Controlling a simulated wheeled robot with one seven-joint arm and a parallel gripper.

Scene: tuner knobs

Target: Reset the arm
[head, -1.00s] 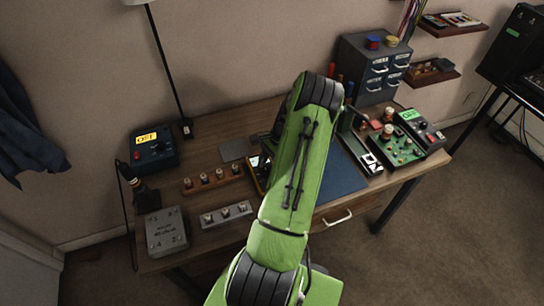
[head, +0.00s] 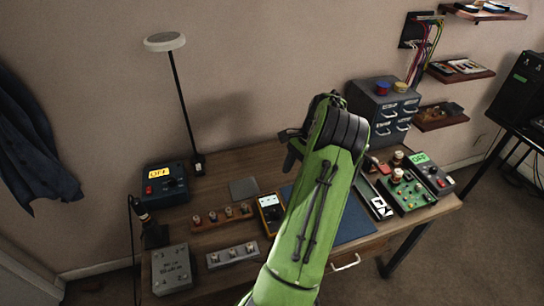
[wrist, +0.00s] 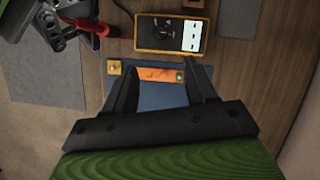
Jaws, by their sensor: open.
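My green arm reaches over the workbench (head: 232,165) in the head view. My gripper (wrist: 160,78) is open in the wrist view, its two dark fingers apart with nothing between them. Beyond the fingertips, a small orange board (wrist: 158,74) lies on the blue mat (wrist: 150,96), seemingly below the gripper. A yellow-cased meter (wrist: 171,33) lies beyond it; it also shows in the head view (head: 271,213). In the head view only dark parts near the gripper show, left of the arm's top, and the fingers are hard to make out.
Knob rows (head: 222,215), a grey pedal box (head: 172,270) and a dark box with a yellow display (head: 166,186) stand on the left. A lamp (head: 180,100) rises behind. A green circuit board (head: 405,190) and a drawer cabinet (head: 388,108) are at right.

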